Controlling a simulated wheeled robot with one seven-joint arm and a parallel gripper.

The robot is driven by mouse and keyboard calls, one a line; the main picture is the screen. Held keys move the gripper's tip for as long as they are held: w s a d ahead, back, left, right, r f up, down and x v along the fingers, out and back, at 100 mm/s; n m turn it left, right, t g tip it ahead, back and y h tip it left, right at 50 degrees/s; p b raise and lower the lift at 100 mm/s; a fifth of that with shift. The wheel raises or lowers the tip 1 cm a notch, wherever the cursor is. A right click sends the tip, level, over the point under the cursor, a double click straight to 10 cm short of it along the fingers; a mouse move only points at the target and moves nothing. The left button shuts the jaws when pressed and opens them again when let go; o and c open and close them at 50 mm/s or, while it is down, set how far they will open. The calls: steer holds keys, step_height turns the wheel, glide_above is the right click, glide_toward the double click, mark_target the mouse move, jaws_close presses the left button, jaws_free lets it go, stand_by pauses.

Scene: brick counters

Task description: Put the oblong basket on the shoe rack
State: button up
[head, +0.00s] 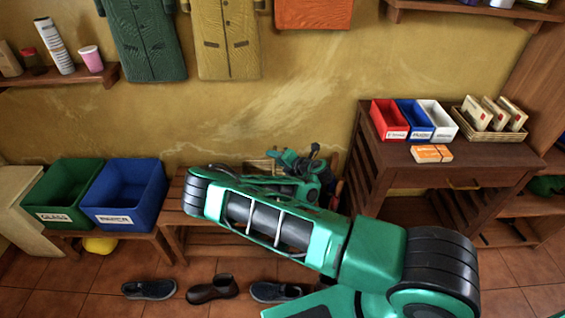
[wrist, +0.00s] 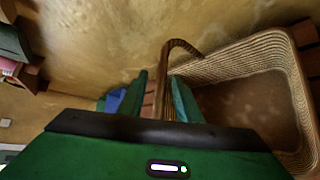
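The oblong basket (wrist: 297,95) is woven and tan with a brown inside. It fills the right of the wrist view, and its bottom looks bare. Its curved brown handle (wrist: 167,75) rises between the two fingers of my gripper (wrist: 160,90). The fingers stand apart, with a gap showing left of the handle, so I see no firm hold. In the head view my gripper (head: 305,170) is over the slatted wooden shoe rack (head: 175,217) by the wall. My arm hides much of the rack and nearly all of the basket there.
A green bin (head: 62,190) and a blue bin (head: 125,190) stand on a low bench left of the rack. Several shoes (head: 212,289) lie on the floor in front. A wooden side table (head: 450,170) at right carries small bins and a tray. Coats (head: 145,45) hang above.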

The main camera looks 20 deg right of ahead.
steer(key=v, duration=1.1)
steer(key=shift+s, duration=0.25)
steer(key=shift+r, duration=0.15)
